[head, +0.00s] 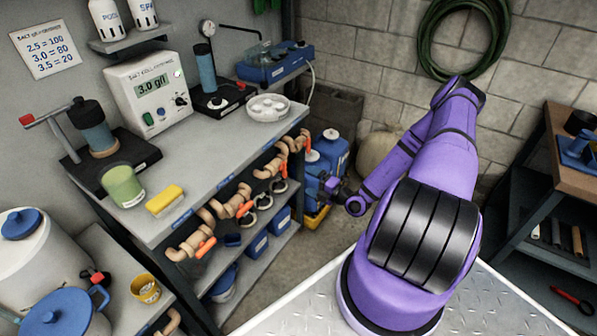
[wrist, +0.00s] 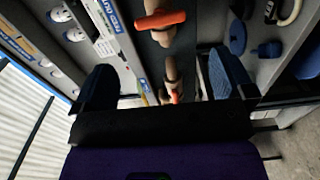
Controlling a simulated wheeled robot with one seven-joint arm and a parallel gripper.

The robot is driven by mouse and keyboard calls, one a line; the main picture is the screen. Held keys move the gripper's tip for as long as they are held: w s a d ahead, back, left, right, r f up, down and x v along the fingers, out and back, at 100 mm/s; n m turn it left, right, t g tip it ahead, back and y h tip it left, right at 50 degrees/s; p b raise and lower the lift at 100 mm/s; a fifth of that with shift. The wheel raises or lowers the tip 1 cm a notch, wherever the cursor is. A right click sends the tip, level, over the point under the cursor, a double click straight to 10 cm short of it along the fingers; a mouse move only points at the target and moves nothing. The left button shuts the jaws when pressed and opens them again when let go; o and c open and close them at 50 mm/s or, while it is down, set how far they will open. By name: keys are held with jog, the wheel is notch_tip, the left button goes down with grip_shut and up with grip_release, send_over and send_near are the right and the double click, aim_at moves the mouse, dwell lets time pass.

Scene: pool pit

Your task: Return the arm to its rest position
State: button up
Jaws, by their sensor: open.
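My purple arm rises from its base on the right side of the head view and bends down toward the shelf unit. My gripper (head: 330,186) is small and dark there, in front of the blue jugs beside the unit's right end. In the wrist view my gripper (wrist: 160,85) shows two blue-padded fingers spread well apart. Nothing is held between them. Beyond the fingers are a pipe with orange-handled valves (wrist: 160,19) and the shelf edge, apart from the fingers as far as I can tell.
The grey workbench (head: 215,135) carries a display unit (head: 150,92), a yellow sponge (head: 164,200) and a green cup (head: 122,186). Blue jugs (head: 331,148) stand close behind my gripper. A wooden-topped table (head: 575,190) stands at right. A green hose (head: 430,40) hangs on the wall.

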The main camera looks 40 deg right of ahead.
jog(key=shift+r, duration=0.1)
jog(key=s+a+r+n+g+y, duration=0.15)
jog(key=a+r+n+g, duration=0.35)
jog(key=r+n, duration=0.5)
jog(key=a+r+n+g+y, duration=0.2)
jog(key=a+r+n+g, duration=0.25)
jog(key=r+n, duration=0.6)
jog(key=s+a+r+n+g+y, duration=0.15)
jog(key=a+r+n+g, duration=0.35)
jog(key=r+n, duration=0.5)
jog(key=s+a+r+n+t+h, duration=0.1)
jog(key=s+r+n+h, duration=0.4)
jog(key=s+r+n, duration=0.5)
jog(key=s+a+r+n+t+h, duration=0.2)
jog(key=s+r+n+h, duration=0.4)
jog(key=r, duration=0.8)
jog(key=shift+s+a+n, duration=0.8)
jog(key=shift+s+n, duration=1.05)
jog(key=shift+s, duration=0.9)
